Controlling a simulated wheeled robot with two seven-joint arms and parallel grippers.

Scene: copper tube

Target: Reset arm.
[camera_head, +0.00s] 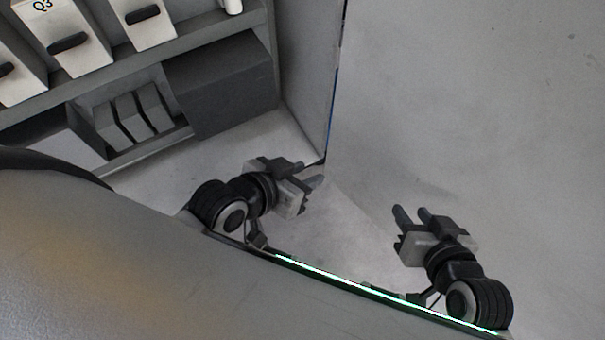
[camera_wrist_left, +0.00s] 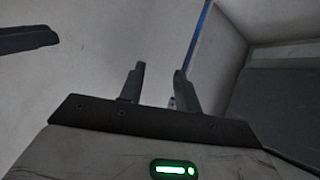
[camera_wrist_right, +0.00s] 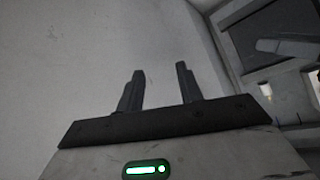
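My left gripper (camera_head: 312,172) is open and empty, with a gap between its two fingers. In the left wrist view its fingers (camera_wrist_left: 158,85) stand apart with only wall and floor behind them. My right gripper (camera_head: 410,212) is also open and empty. Its fingers (camera_wrist_right: 160,85) show apart in the right wrist view, in front of a plain grey surface. The two grippers are well apart from each other and touch nothing that I can see. No copper tube shows in any view.
A grey shelf (camera_head: 225,31) at the upper left holds white bins with dark handles, one marked Q3 (camera_head: 60,38). A dark grey box (camera_head: 222,85) and several small grey blocks (camera_head: 135,112) sit on its lower level. Plain grey surface (camera_head: 470,120) lies open at the right.

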